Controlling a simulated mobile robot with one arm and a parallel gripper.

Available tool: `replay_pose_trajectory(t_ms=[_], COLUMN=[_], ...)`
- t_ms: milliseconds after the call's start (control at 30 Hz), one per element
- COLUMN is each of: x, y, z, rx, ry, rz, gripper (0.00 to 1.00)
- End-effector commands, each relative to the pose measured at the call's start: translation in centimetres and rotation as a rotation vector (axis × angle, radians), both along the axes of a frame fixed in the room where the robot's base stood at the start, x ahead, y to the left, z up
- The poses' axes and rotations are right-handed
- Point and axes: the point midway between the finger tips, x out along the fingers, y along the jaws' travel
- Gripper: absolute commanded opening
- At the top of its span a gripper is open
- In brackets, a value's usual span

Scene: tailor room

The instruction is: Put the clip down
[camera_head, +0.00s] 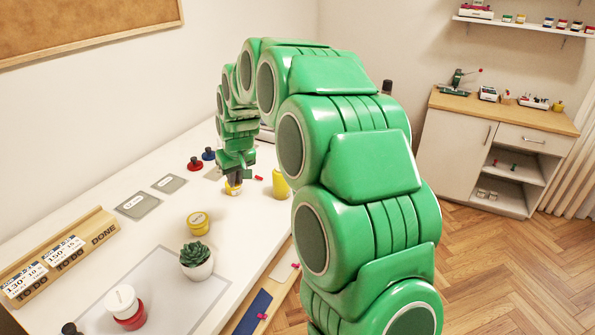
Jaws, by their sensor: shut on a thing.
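My gripper (234,179) points down low over the white table, at the end of my green arm. It is shut on the clip, but the clip is too small and too covered by the jaws to make out. A yellow-and-white round thing (233,189) shows right below the fingertips; I cannot tell whether they touch it. A small red piece, perhaps another clip (259,178), lies on the table just right of the gripper.
A yellow tin (198,223) and potted plant (196,263) are nearer. Grey labelled pads (138,205) lie left. The table (245,225) is clear between tin and bottle.

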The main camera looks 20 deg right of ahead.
Motion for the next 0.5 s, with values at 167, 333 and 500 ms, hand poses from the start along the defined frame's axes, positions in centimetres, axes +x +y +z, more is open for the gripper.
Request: replay_pose_trajectory(t_ms=[167,333,500], x=[3.0,4.8,5.9], y=[-6.6,-12.6,-17.2], z=[-0.2,-0.5,-0.4], rx=[-0.001,-0.003,-0.005], ry=[-0.001,0.002,0.001], rz=[-0.107,-0.199,-0.267], gripper=[0.00,0.00,0.00])
